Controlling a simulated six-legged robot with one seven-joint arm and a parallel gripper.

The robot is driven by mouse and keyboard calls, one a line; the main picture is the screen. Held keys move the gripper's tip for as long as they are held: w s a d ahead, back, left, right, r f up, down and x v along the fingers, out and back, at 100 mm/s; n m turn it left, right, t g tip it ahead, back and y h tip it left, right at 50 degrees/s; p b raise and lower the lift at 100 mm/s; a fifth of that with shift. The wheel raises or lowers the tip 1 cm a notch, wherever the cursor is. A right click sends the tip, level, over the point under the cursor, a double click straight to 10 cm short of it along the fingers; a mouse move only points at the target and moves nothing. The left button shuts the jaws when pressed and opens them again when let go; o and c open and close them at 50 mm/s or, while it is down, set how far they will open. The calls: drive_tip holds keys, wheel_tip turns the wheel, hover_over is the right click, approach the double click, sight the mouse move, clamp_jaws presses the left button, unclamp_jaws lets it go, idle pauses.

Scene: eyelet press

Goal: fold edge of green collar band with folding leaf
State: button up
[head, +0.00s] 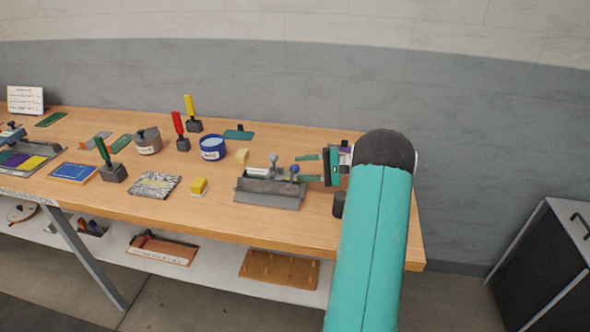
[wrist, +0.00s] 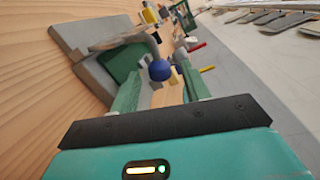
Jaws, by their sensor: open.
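The grey metal folding tool (head: 268,192) stands near the front edge of the bench. It has a grey lever and a blue ball knob (head: 294,169). In the wrist view the blue knob (wrist: 160,70) sits between the green fingers of my gripper (wrist: 161,76), close to their tips, with no clear contact. A flat green piece (wrist: 121,63), which looks like the collar band, lies at the grey tool (wrist: 82,40) beside the knob. Its edge is partly hidden. In the head view my gripper (head: 299,168) is open at the right of the tool.
A dark cylinder (head: 338,204) stands close to my arm. Another green piece (head: 238,134) lies at the back.

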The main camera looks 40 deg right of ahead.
sight(295, 169)
drive_tip(key=shift+x, duration=1.6)
clamp_jaws()
